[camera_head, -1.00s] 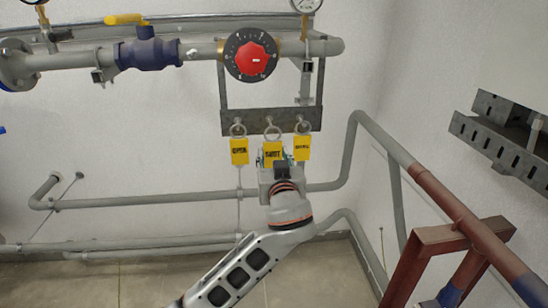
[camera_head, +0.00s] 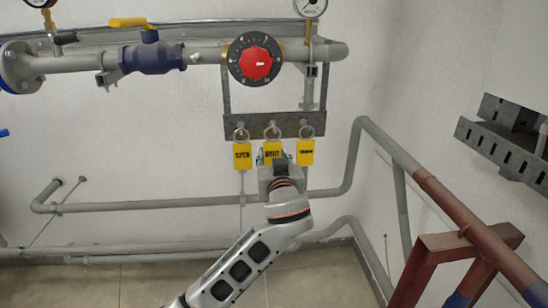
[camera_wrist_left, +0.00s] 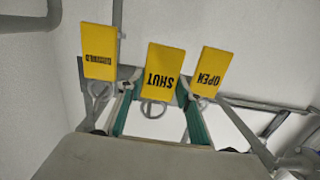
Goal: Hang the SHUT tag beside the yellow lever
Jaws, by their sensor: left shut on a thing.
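The yellow SHUT tag (camera_head: 272,148) hangs by its ring from the middle peg of a grey metal rail. It also shows in the left wrist view (camera_wrist_left: 163,66), upside down. My left gripper (camera_head: 272,158) is at this tag from below, shut on it. In the wrist view its teal-edged fingers (camera_wrist_left: 157,92) stand on either side of the tag. The yellow lever (camera_head: 128,22) sits on a blue valve (camera_head: 151,55) at the upper left. A small pale piece (camera_head: 194,58) is on the pipe right of the valve. My right gripper is not in view.
The OPEN tag (camera_head: 243,156) and a third yellow tag (camera_head: 305,152) hang close on either side. The grey rail (camera_head: 290,120) is under a dial with a red knob (camera_head: 256,63). Grey pipes run along the wall; a red frame (camera_head: 445,245) stands at right.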

